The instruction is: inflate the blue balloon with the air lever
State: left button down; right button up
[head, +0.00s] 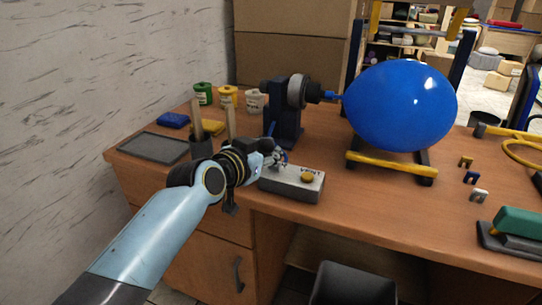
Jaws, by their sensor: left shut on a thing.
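The blue balloon (400,106) is large and round, lying sideways with its neck on the nozzle of a dark pump stand (284,115). A yellow-railed cradle (391,167) is under it. My left gripper (277,157) is at the box's back left, shut on what looks like the air lever, mostly hidden by the fingers. A small blue part (271,130) shows just above the gripper. My right gripper is out of view.
Small clips (472,177) and a green-handled stamp (518,228) lie at the right. A dark bin (352,285) is below the desk's front.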

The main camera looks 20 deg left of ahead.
pick_arm(q)
jog(key=shift+s+f+b, duration=0.25)
jog(key=shift+f+b, duration=0.05)
jog(key=shift+f, duration=0.2)
jog(key=shift+s+f, duration=0.2)
jog(key=c, duration=1.7)
grip_release()
jog(key=o, duration=0.5)
jog(key=shift+s+r, duration=0.15)
jog(key=shift+r, duration=0.1)
jog(key=shift+c, duration=0.2)
jog(key=shift+o, duration=1.1)
jog(key=shift+r, duration=0.1)
jog(key=v, duration=1.1)
jog(key=shift+s+r, duration=0.25)
jog(key=shift+s, duration=0.05)
